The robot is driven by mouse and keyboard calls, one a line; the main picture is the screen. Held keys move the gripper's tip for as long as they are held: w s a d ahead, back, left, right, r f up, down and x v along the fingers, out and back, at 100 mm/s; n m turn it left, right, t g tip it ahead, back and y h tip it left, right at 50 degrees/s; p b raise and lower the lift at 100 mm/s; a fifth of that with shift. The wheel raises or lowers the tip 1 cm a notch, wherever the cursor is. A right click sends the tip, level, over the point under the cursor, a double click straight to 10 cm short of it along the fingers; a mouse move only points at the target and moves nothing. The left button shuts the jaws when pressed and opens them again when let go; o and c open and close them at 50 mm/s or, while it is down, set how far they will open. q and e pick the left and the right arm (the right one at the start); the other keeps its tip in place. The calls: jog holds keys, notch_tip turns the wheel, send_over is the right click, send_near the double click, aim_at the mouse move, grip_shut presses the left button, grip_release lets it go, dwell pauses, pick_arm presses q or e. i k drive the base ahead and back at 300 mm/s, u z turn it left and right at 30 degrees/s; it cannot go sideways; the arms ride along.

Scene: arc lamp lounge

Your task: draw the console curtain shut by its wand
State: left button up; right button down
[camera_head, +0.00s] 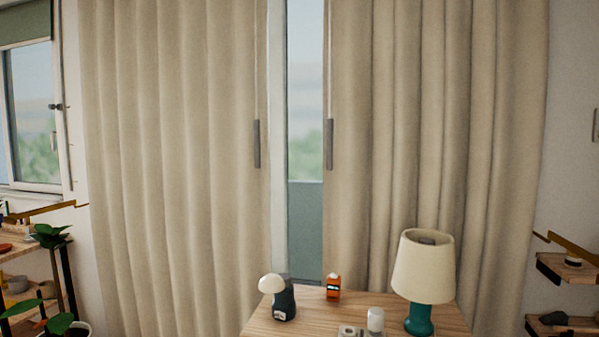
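The beige curtain hangs in two panels, a left panel (165,160) and a right panel (440,120). A narrow gap between them shows the window glass (305,110). A thin wand with a grey handle hangs at the inner edge of each panel: the left wand (257,143) and the right wand (330,143). Both wands hang straight down, apart from each other. Neither of my grippers shows in the head view.
A wooden console (380,308) stands below the gap and right panel. On it are a table lamp (423,275), a dark item with a pale rounded top (284,302), an orange bottle (333,288) and a small white-topped jar (375,320). A plant (55,237) and shelves are at left.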

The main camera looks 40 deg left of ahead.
aim_at(347, 32)
jog(key=u, duration=2.7)
jog(key=i, duration=0.05)
jog(key=z, duration=2.05)
